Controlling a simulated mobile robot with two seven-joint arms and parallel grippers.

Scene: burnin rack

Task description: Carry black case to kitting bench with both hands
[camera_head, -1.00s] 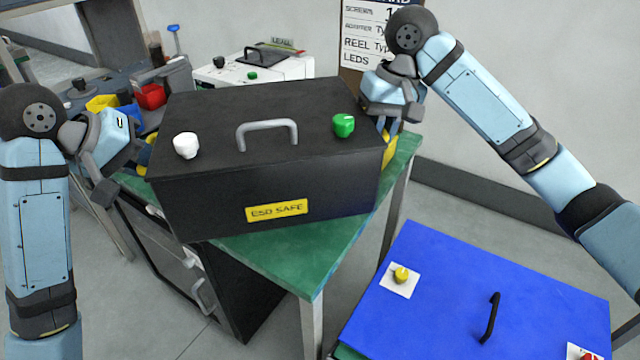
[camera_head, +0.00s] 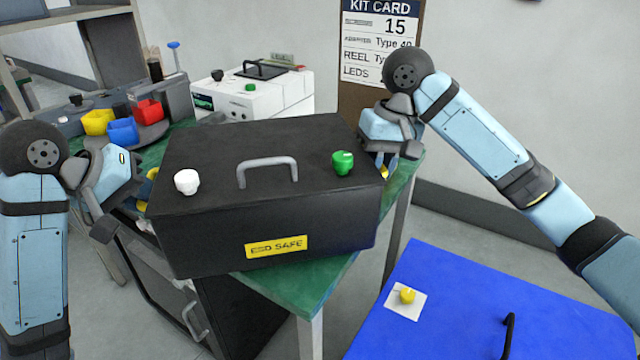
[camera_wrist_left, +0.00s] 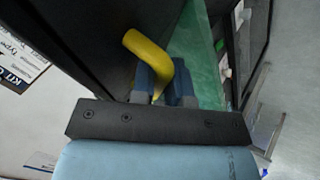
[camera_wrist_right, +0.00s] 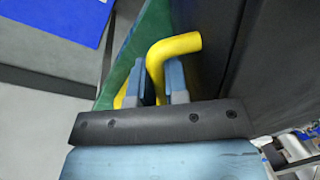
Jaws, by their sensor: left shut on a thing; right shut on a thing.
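The black case (camera_head: 265,225) has a grey top handle, a white knob, a green knob and a yellow ESD SAFE label. It is over the near part of the green-topped bench (camera_head: 318,280); I cannot tell whether it touches the top. My left gripper (camera_wrist_left: 163,88) is shut on the yellow side handle (camera_wrist_left: 145,48) at the case's left end. My right gripper (camera_wrist_right: 160,85) is shut on the yellow side handle (camera_wrist_right: 175,47) at the right end. In the head view the case and my wrists partly hide both handles.
Behind the case are red (camera_head: 149,112), blue (camera_head: 122,131) and yellow (camera_head: 97,121) bins and a white machine (camera_head: 255,97). A kit card (camera_head: 381,40) hangs behind. A blue panel (camera_head: 450,300) with a black handle lies at the front right. A dark cabinet (camera_head: 235,310) stands under the bench.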

